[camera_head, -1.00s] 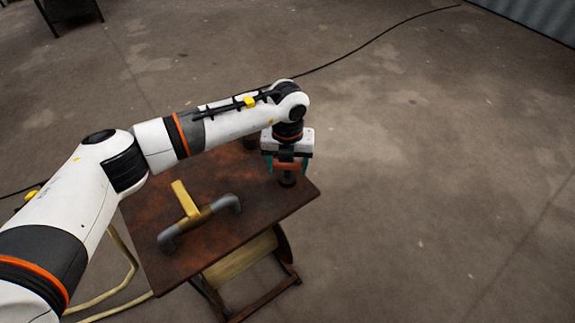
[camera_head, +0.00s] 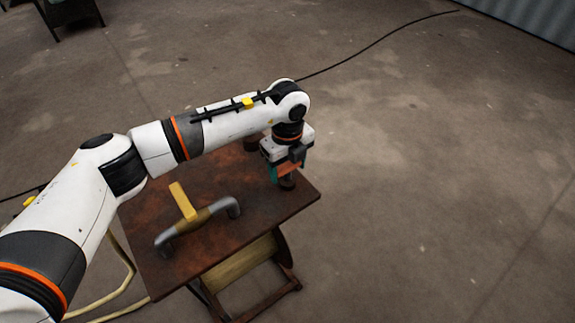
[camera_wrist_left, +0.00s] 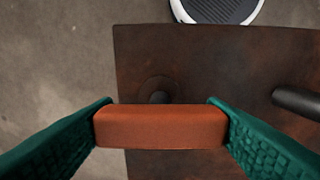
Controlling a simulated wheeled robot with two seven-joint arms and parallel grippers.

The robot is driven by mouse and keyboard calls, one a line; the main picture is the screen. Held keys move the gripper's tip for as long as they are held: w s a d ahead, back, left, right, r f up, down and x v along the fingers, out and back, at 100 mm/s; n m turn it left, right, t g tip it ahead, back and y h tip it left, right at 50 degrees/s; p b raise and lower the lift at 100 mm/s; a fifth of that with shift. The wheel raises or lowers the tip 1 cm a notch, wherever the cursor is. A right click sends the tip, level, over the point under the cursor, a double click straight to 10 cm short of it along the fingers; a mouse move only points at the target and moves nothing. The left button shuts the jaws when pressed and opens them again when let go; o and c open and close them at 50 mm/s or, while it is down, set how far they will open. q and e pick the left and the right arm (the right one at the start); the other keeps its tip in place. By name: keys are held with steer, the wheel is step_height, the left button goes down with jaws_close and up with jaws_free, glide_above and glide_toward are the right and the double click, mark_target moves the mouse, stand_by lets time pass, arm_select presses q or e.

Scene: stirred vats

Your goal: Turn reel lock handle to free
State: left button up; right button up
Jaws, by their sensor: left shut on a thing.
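The reel lock handle is an orange-red bar (camera_head: 290,170) on a dark round post (camera_head: 287,183) near the right corner of a rusty brown table. My left gripper (camera_head: 287,168) reaches down over it from above and is shut on it. In the left wrist view the orange handle (camera_wrist_left: 160,127) lies crosswise between the two green finger pads, one at each end. Part of the post under the handle is hidden. My right gripper is not in view.
The rusty tabletop (camera_head: 160,268) also carries a grey bent pipe with a yellow lever (camera_head: 183,200), left of the post. A yellowish hose (camera_head: 125,280) lies by the table's left side. A black cable (camera_head: 370,50) crosses the floor behind. Floor to the right is clear.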

mark_target(288, 165)
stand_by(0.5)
arm_select(q)
steer(key=o, duration=1)
steer(key=shift+r, duration=0.15)
step_height(288, 165, up, 12)
steer(key=shift+f+b, duration=0.1)
steer(key=shift+b, duration=0.85)
